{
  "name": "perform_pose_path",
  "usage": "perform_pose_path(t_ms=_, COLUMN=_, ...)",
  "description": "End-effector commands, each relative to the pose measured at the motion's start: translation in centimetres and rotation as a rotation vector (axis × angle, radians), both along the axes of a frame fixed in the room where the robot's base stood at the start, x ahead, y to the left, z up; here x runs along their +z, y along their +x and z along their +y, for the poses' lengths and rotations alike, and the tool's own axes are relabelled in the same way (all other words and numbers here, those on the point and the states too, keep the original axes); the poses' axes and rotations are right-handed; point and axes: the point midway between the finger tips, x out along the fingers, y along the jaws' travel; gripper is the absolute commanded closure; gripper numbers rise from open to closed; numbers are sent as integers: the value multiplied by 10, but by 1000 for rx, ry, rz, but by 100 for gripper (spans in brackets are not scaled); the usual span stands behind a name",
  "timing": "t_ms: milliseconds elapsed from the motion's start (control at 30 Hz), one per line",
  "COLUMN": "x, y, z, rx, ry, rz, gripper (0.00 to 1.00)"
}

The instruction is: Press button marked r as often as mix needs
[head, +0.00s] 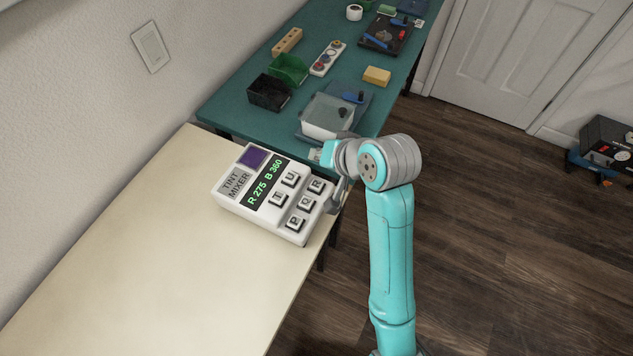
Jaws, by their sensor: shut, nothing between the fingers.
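The white tint mixer (228,200) lies on the cream table top, labelled TINT MIXER. Its dark display (265,184) reads R 275 B 360 in green, beside a purple square (254,157). Its grey buttons are marked T, U, P, Q and R. The button marked R (316,186) is at the upper right end of the P, Q, R row. My gripper (335,205) is shut and empty, at the mixer's right edge close to the R button. Whether it touches the mixer or a button cannot be told; my wrist hides part of it.
A green table (235,112) behind holds a black bin (269,92), a green bin (289,68), a clear-topped box (326,116), a yellow block (377,75) and other parts. The cream table (150,260) is bare left of and in front of the mixer.

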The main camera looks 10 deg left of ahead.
Motion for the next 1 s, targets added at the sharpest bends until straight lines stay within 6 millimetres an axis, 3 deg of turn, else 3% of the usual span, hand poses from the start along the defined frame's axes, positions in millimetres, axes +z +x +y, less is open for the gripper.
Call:
perform_pose_path(t_ms=700, x=-76, y=0, z=0, rx=0, ry=-1, rz=2, gripper=100)
perform_pose_path(t_ms=1000, x=-87, y=0, z=0, rx=0, ry=0, rz=0, gripper=100)
